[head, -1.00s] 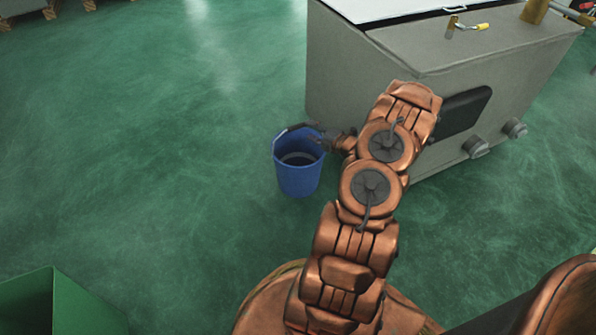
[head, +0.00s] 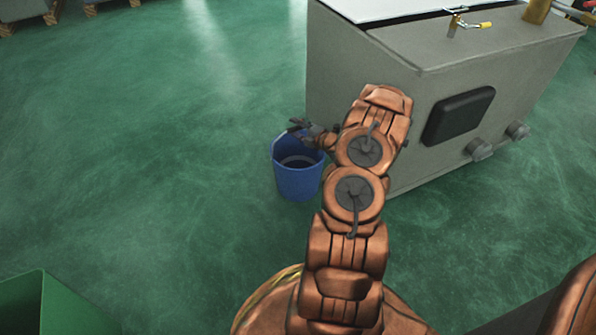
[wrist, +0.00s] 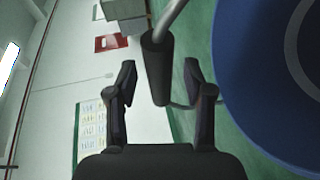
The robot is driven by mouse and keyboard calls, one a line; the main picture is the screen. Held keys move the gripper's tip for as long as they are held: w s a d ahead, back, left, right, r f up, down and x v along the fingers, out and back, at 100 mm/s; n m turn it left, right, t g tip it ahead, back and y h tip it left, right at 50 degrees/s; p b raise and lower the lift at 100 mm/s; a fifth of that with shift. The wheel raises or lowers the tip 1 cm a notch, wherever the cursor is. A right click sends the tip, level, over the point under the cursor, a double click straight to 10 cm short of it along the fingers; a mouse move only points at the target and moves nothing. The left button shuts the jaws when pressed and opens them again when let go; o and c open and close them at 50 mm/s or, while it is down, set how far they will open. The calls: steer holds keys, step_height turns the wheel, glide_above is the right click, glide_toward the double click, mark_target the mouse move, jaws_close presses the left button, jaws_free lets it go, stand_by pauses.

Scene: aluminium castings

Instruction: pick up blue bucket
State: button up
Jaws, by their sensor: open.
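The blue bucket (head: 298,183) stands upright on the green floor, beside the left end of a grey box-like unit. Its blue wall also fills the right side of the wrist view (wrist: 265,65). My gripper (head: 298,127) is over the bucket's far rim in the head view, partly covering the rim and handle. In the wrist view my gripper (wrist: 161,78) is open, with its two dark fingers apart. The bucket's dark handle grip (wrist: 157,68), on a metal wire, lies between the fingertips, with a gap visible on both sides.
The grey unit (head: 370,105) stands close to the bucket and my arm, with a black pad (head: 458,115) and knobs on its front. A green bin (head: 70,305) is at the lower left. The floor left of the bucket is clear.

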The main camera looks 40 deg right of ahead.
steer(key=shift+c, duration=0.5)
jaws_close()
stand_by(0.3)
